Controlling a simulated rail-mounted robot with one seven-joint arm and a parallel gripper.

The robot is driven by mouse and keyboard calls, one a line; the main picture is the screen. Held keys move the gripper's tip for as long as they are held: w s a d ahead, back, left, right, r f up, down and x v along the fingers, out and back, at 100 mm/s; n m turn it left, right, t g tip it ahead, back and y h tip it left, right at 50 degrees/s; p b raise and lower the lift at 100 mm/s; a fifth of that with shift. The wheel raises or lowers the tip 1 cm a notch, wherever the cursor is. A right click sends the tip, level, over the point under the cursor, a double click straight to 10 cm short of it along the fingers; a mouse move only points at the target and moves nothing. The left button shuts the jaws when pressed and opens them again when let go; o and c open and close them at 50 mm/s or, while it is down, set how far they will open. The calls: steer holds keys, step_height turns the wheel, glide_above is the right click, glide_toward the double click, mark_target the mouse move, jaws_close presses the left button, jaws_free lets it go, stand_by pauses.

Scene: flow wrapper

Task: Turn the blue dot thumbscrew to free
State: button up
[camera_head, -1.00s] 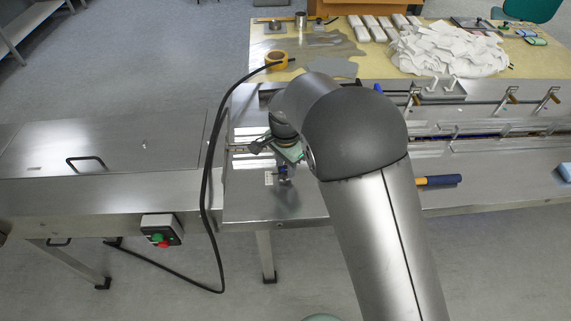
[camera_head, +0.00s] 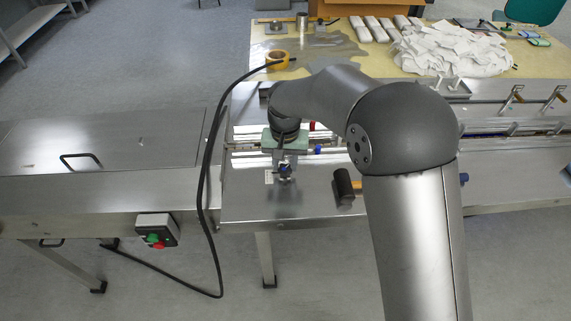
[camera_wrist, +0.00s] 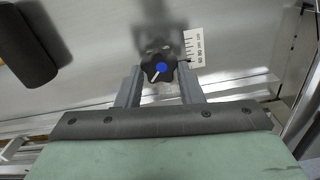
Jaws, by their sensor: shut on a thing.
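The thumbscrew (camera_wrist: 158,66) is a dark lobed knob with a blue dot and a short white line pointing down-left. It sits near the top middle of the wrist view, beside a small white scale plate (camera_wrist: 194,47). My gripper (camera_wrist: 160,72) has one grey finger on each side of the knob and is shut on it. In the head view the thumbscrew (camera_head: 285,169) shows small and dark blue just below my gripper (camera_head: 285,163), near the front of the steel table. The finger contact is partly hidden there.
A dark cylindrical handle (camera_head: 344,187) stands to the right of the thumbscrew; it also shows in the wrist view (camera_wrist: 27,45). A blue knob (camera_head: 317,149) and a red one (camera_head: 312,126) lie close to my wrist. A black cable (camera_head: 204,190) hangs left.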

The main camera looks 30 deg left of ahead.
mark_target(283, 168)
steer(key=n+b, duration=0.1)
steer(key=n, duration=0.3)
steer(key=shift+a+n, duration=0.1)
steer(key=shift+n, duration=0.2)
steer(key=n, duration=0.5)
steer(key=shift+s, duration=0.1)
steer(key=n, duration=0.5)
steer(key=shift+s+r+n, duration=0.1)
steer(key=shift+n, duration=0.3)
steer(key=shift+s+n+p, duration=0.1)
steer(key=shift+n+p, duration=0.4)
steer(key=shift+n, duration=1.8)
steer(key=o, duration=1)
step_height(283, 168, up, 17)
steer(key=shift+r+b, duration=0.2)
steer(key=shift+b, duration=0.25)
